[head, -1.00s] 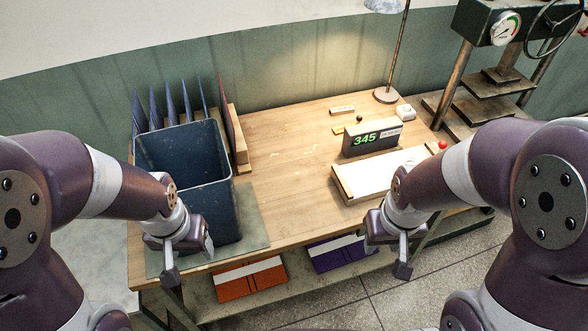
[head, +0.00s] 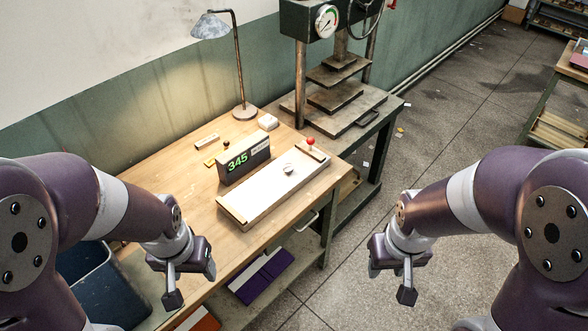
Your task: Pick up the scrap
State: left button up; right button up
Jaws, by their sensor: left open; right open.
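A small pale lump (head: 288,169), possibly the scrap, lies on the white-topped feeder board (head: 262,196) on the workbench. Small pale and yellow bits also lie on the floor, such as a yellow bit (head: 400,131) and a white bit (head: 366,165); I cannot tell which is the scrap. My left gripper (head: 174,292) is open and empty over the front of the bench, left of and nearer than the feeder. My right gripper (head: 407,290) is open and empty over the floor, right of the bench.
A display reading 345 (head: 243,160) stands behind the feeder, with a red knob (head: 311,141) at its far end. A lamp (head: 240,75) and a press (head: 335,98) stand behind. A dark blue bin (head: 98,290) is at lower left. The floor at right is mostly open.

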aim_at(285, 169)
jog(key=i+l+u, duration=0.15)
jog(key=u, duration=0.35)
jog(key=i+l+u, duration=0.1)
jog(key=u, duration=0.35)
jog(key=i+l+u, duration=0.15)
jog(key=l, duration=0.6)
jog(key=i+l+u, duration=0.15)
jog(key=l, duration=0.6)
jog(key=i+l+u, duration=0.15)
jog(key=l, duration=0.6)
jog(key=i+l+u, duration=0.15)
jog(key=l, duration=0.6)
